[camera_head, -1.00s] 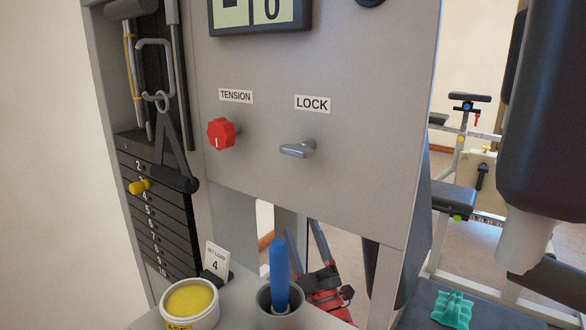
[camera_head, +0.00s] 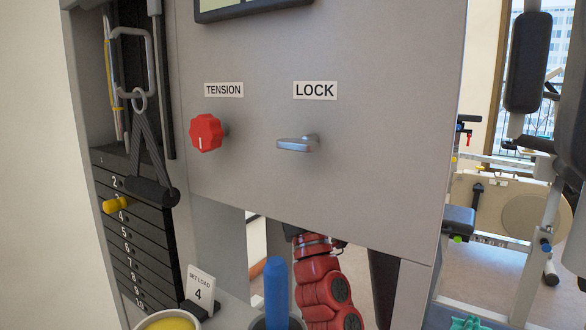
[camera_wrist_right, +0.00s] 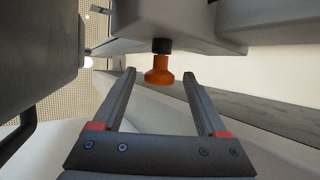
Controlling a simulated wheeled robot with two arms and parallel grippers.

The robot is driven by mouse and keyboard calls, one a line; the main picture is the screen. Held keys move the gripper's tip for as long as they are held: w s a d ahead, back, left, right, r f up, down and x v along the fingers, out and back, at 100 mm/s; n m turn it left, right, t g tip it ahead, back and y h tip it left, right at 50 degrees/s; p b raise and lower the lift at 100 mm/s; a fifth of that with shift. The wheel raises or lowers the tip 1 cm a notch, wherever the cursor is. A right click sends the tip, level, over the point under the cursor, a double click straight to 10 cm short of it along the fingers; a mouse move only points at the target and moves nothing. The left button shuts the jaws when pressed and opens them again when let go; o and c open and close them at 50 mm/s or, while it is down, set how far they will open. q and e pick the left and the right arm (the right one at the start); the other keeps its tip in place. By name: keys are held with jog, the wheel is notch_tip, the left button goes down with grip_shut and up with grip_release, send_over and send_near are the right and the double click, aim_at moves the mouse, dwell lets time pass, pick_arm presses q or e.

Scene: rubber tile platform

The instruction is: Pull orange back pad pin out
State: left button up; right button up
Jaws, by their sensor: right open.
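The orange pin (camera_wrist_right: 159,72) shows in the right wrist view as a rounded orange knob under a black collar, seated in the underside of a grey block (camera_wrist_right: 165,20). My right gripper (camera_wrist_right: 160,80) is open, with one finger on each side of the knob's line. The knob appears between the fingertips, and I see no finger closed on it. Its exact distance from the fingertips is hard to tell. The orange pin does not show in the head view. My left gripper is in neither current view.
A grey machine panel with a red tension knob (camera_head: 206,133) and a lock lever (camera_head: 298,143) fills the head view. A weight stack with a yellow pin (camera_head: 116,205) stands left. A blue-handled thing (camera_head: 276,290) stands in front. Dark pads (camera_head: 528,75) hang at right.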

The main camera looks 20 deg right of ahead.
jog(key=shift+w+r+h, duration=0.3)
jog(key=shift+w+r, duration=0.25)
jog(key=shift+r, duration=0.1)
jog(key=shift+c, duration=0.2)
grip_shut()
